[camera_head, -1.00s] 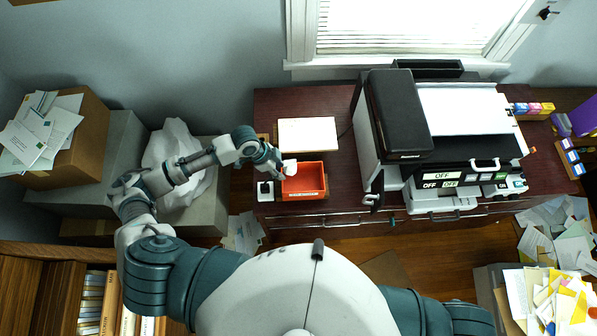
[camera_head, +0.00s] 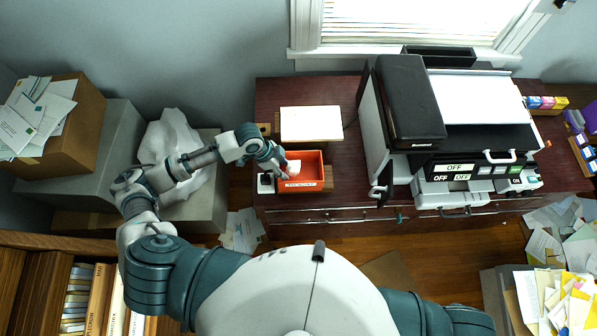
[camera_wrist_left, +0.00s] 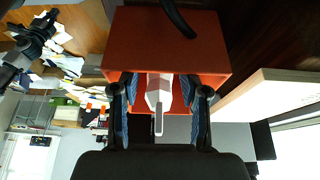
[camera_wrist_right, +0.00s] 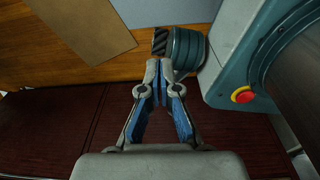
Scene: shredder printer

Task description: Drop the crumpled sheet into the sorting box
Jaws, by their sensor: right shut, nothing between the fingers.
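The red sorting box (camera_head: 312,184) stands on the dark wooden cabinet, with a label on its front. The white crumpled sheet (camera_head: 293,167) shows at the left side of the box's opening, beside my left gripper (camera_head: 283,172). In the left wrist view my left gripper (camera_wrist_left: 160,100) has its fingers apart. A white piece, seemingly the sheet (camera_wrist_left: 158,92), lies between them with gaps on both sides, in front of the red box (camera_wrist_left: 170,45). I cannot tell whether the sheet touches the box floor. My right gripper (camera_wrist_right: 160,68) is shut and empty, low over the floor side.
A pale flat block (camera_head: 311,123) lies behind the box. A small white device (camera_head: 266,183) stands left of it. The large printer (camera_head: 440,130) stands to the right, with dark cabinet top (camera_head: 350,160) free between. Paper piles lie at the right.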

